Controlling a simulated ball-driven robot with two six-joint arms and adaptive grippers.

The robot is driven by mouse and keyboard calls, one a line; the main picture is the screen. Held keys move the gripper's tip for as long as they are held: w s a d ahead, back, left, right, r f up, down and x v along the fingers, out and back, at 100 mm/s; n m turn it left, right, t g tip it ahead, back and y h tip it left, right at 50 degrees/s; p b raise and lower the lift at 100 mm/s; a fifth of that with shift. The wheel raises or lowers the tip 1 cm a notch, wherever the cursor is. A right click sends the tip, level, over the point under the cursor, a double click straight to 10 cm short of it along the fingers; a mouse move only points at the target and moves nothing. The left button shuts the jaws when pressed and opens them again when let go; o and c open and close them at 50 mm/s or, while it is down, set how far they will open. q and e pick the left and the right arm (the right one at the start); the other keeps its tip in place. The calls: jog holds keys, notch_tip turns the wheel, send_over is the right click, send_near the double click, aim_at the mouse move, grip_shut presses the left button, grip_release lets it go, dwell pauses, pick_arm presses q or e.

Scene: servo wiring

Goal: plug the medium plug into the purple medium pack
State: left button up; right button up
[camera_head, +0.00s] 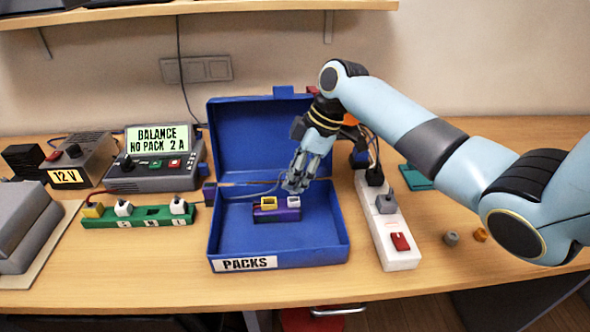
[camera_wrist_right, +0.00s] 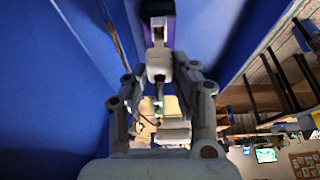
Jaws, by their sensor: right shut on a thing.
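The purple pack (camera_head: 277,215) lies in the blue box (camera_head: 228,248) labelled PACKS. A yellow connector (camera_head: 268,202) and a white connector (camera_head: 293,200) show on its top. My right gripper (camera_head: 296,183) is just above the white connector, pointing down. In the right wrist view it (camera_wrist_right: 160,85) is shut on a small whitish plug (camera_wrist_right: 159,70). The purple pack (camera_wrist_right: 149,33) lies directly beyond the plug there. I cannot tell whether plug and pack touch. The fingers hide most of the plug in the head view. My left gripper is not in view.
A green board (camera_head: 135,223) with yellow and white plugs stands left of the box, near a charger (camera_head: 150,175). A white power strip (camera_head: 400,258) is right of the box. Thin cables (camera_head: 245,188) cross the box. The box's raised lid (camera_head: 250,135) stands behind.

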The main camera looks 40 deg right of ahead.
jog(key=shift+f, duration=0.35)
dwell(0.3)
jog(key=shift+p, duration=0.65)
dwell(1.1)
jog(key=shift+f+b, duration=0.95)
jog(key=shift+f, duration=0.4)
jog(key=o, duration=1)
